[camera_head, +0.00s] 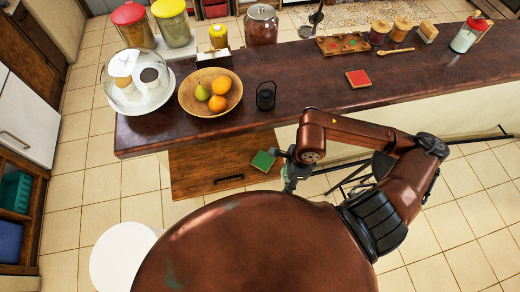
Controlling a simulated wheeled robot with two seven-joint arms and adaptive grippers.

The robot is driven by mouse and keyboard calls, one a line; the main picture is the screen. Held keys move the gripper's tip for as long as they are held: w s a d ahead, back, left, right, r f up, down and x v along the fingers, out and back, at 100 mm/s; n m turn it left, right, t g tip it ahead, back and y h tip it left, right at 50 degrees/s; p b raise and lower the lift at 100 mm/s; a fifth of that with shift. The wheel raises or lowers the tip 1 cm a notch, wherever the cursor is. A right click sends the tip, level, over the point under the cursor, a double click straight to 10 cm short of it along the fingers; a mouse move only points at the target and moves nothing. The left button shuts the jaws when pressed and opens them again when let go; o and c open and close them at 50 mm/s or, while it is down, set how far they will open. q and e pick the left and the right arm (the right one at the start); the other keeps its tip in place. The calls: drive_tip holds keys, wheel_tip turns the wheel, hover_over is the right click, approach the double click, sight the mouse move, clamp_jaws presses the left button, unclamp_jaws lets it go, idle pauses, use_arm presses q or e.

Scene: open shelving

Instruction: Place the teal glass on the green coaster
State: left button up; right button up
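A small green square, which looks like the green coaster (263,161), shows against the wooden drawer front, below the counter's near edge. My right gripper (287,172) points down just right of it. The green square is very close to this gripper's fingers; I cannot tell whether they touch it or hold it. The fingers are small and partly hidden, so their opening is unclear. I cannot make out a teal glass anywhere. My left gripper is out of view.
On the dark counter (310,82) stand a glass-domed tray (138,108), a fruit bowl (187,101), a black lantern (265,105), a red square coaster (358,78) and several jars along the back. Counter space around the red square is clear. A white round seat (112,262) stands lower left.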

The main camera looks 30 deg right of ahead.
drive_tip(key=shift+s+d+r+m, duration=0.1)
drive_tip(key=shift+s+r+m, duration=0.15)
drive_tip(key=shift+r+m, duration=0.25)
drive_tip(key=shift+f+m, duration=0.1)
drive_tip(key=shift+m, duration=0.2)
use_arm(q)
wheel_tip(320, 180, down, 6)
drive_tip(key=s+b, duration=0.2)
drive_tip(key=b, duration=0.5)
use_arm(e)
drive_tip(key=shift+w+f, duration=0.75)
drive_tip(key=shift+w, duration=0.35)
drive_tip(key=shift+w+a+r, duration=0.1)
drive_tip(key=shift+w+a, duration=0.1)
drive_tip(key=shift+w, duration=0.1)
drive_tip(key=w+a+f+p, duration=0.1)
drive_tip(key=w+f+p, duration=0.2)
drive_tip(key=w, duration=0.4)
approach(262, 169)
drive_tip(key=shift+s+a+f+p, duration=0.25)
drive_tip(key=shift+s+f+p, duration=0.15)
drive_tip(key=shift+s, duration=0.1)
drive_tip(key=shift+w+f, duration=0.55)
drive_tip(key=shift+f, duration=0.2)
wheel_tip(262, 169, down, 3)
drive_tip(key=shift+p, duration=0.35)
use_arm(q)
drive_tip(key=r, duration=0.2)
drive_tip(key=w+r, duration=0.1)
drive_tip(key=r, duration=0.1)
